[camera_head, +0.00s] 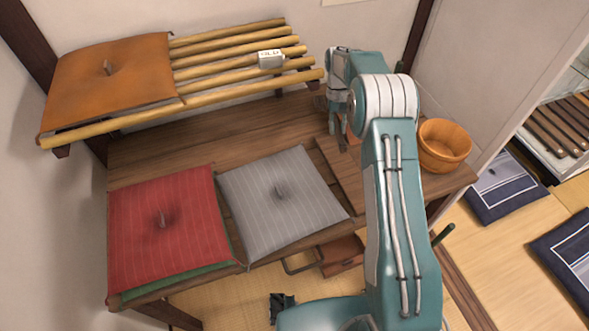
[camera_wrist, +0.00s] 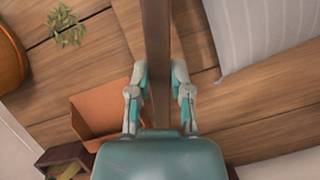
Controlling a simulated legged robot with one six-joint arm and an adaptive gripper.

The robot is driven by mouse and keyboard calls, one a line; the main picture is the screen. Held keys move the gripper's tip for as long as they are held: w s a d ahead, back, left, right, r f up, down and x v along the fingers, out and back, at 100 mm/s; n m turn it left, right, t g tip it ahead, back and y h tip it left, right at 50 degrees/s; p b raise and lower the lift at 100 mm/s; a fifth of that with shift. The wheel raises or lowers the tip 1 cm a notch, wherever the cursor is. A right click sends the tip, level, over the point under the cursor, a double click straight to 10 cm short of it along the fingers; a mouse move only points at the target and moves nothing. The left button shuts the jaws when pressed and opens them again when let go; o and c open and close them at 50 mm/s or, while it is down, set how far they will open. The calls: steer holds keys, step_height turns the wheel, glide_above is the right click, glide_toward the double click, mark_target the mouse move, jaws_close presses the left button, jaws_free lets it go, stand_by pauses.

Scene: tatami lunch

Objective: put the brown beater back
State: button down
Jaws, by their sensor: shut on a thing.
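My gripper (camera_head: 338,128) is at the back right of the wooden table. In the wrist view, its two fingers (camera_wrist: 159,80) are shut on a long dark-brown bar, which I take to be the brown beater (camera_wrist: 156,35). The bar runs from between the fingers out of the top of that view. In the head view, a flat brown piece, seemingly the same beater (camera_head: 342,178), reaches from below the gripper towards the table's front, right of the grey cushion (camera_head: 282,200). Its far end and any contact with the table cannot be told.
A red cushion (camera_head: 165,225) lies left. A slatted bamboo rack (camera_head: 235,60) holds an orange cushion (camera_head: 110,80) and a small white tag (camera_head: 270,59). A wooden tub (camera_head: 443,145) stands right. An orange-brown box (camera_wrist: 100,105) and a green plant (camera_wrist: 65,25) show in the wrist view.

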steer(key=shift+s+d, duration=0.25)
steer(key=shift+s, duration=0.05)
steer(key=s+d+f+n+t, duration=0.2)
steer(key=s+d+n+t, duration=0.15)
steer(key=s, duration=0.85)
steer(key=shift+d+f, duration=0.2)
steer(key=shift+f, duration=1.65)
steer(key=shift+d+f, duration=0.2)
steer(key=shift+f, duration=1.65)
steer(key=shift+c, duration=2.4)
jaws_free()
step_height(320, 180, up, 12)
steer(key=w, duration=0.1)
steer(key=shift+w+a, duration=0.3)
steer(key=shift+w, duration=0.05)
